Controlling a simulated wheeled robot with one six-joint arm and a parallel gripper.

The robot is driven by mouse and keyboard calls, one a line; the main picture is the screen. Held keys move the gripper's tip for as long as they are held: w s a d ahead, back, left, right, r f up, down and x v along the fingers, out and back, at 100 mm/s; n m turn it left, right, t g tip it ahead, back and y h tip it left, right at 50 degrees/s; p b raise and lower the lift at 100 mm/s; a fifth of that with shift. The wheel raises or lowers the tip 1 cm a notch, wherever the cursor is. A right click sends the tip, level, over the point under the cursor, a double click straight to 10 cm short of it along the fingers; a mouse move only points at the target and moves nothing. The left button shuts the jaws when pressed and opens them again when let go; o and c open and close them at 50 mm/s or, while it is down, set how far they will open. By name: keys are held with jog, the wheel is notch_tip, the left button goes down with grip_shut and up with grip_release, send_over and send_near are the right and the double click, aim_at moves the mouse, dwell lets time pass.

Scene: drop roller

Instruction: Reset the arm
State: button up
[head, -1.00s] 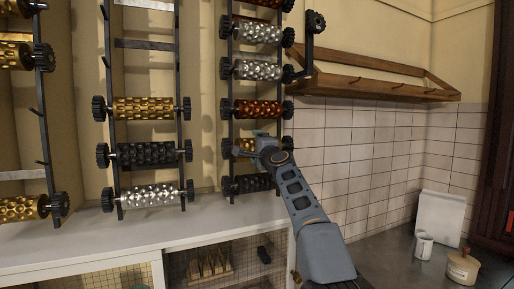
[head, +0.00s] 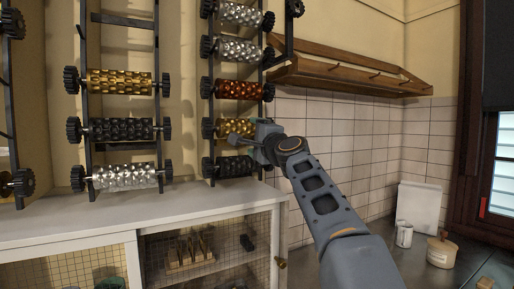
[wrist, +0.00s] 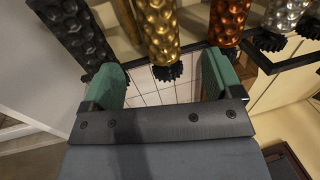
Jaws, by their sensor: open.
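My gripper (head: 256,141) is at the right rack, in front of the right end of a gold roller (head: 222,128). In the wrist view my gripper (wrist: 160,80) has its two green fingers wide apart with nothing between them. The gold roller (wrist: 159,28) lies just beyond the fingertips, its black gear end showing in the gap. It sits in the rack between a red-copper roller (head: 240,90) above and a black roller (head: 233,166) below. Part of its right end is hidden behind my gripper in the head view.
A left rack holds gold (head: 120,81), black (head: 120,129) and silver (head: 124,176) rollers. A white counter (head: 130,218) lies below. A wooden shelf (head: 345,78) hangs right of the rack. A mug (head: 404,235) and lidded jar (head: 440,252) stand at right.

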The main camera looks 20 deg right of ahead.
jog(key=shift+s+d, duration=0.1)
jog(key=shift+s, duration=0.35)
jog(key=s+a+f+n+g, duration=0.15)
jog(key=f+n+g, duration=0.3)
jog(key=f, duration=0.75)
jog(key=s+a+f+n+g, duration=0.1)
jog(key=s+f+n+g, duration=0.3)
jog(key=f, duration=0.9)
jog(key=s+f+n+g+h, duration=0.3)
jog(key=s+f+n+g, duration=0.4)
jog(key=s+f, duration=1.4)
jog(key=shift+s+d+f+h, duration=0.25)
jog(key=shift+s+h, duration=0.15)
jog(key=shift+s, duration=0.5)
jog(key=shift+a+r, duration=0.25)
jog(key=shift+r, duration=0.05)
jog(key=shift+c, duration=0.2)
